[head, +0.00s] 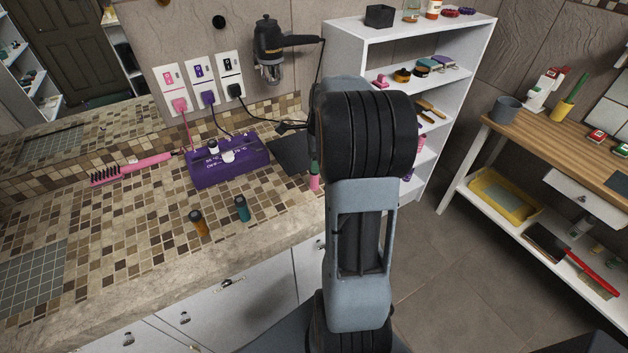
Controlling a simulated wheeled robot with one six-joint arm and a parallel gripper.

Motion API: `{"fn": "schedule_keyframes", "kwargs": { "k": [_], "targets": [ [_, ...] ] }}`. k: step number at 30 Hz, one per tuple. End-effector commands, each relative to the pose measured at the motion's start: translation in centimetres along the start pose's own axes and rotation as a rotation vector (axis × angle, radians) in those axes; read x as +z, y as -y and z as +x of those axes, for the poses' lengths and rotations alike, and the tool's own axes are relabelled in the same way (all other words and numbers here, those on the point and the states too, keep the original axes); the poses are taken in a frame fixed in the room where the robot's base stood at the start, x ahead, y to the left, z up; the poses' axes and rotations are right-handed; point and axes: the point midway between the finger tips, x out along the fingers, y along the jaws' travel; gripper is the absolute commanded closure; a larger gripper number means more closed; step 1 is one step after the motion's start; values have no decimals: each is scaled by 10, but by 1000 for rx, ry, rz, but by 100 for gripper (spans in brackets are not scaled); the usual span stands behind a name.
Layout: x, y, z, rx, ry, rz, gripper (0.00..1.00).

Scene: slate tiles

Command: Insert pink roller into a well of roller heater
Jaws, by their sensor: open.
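The roller heater (258,170) is a purple box on the mosaic counter, with small white markings on its front. A pale piece and a small dark piece show at its top; its wells are too small to make out. A small pink piece with a dark top, which looks like the pink roller (315,183), stands upright on the counter right of the heater, close beside my arm in the picture. An amber roller (199,223) and a teal roller (242,210) stand in front of the heater. My gripper is not visible; my arm's links fill the middle and may hide it.
A pink brush (133,168) lies left of the heater. A dark mat (290,152) with a black corded tool lies to its right. Cords hang from wall outlets behind. A white shelf (345,45) stands right of the counter. The counter's front left is mostly clear.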

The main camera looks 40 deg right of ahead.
Motion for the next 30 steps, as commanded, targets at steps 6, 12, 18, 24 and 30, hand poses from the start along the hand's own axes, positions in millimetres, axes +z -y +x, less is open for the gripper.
{"fn": "schedule_keyframes", "kwargs": {
  "k": [6, 12, 18, 24, 30],
  "targets": [
    [-1, -2, 28, 5, 0, 0, 39],
    [-1, -2, 47, 3, 0, -1, 39],
    [-1, -2, 50, 1, 0, -2, 39],
    [-1, -2, 50, 1, 0, -2, 49],
    [-1, -2, 50, 1, 0, -1, 68]
  ]
}}
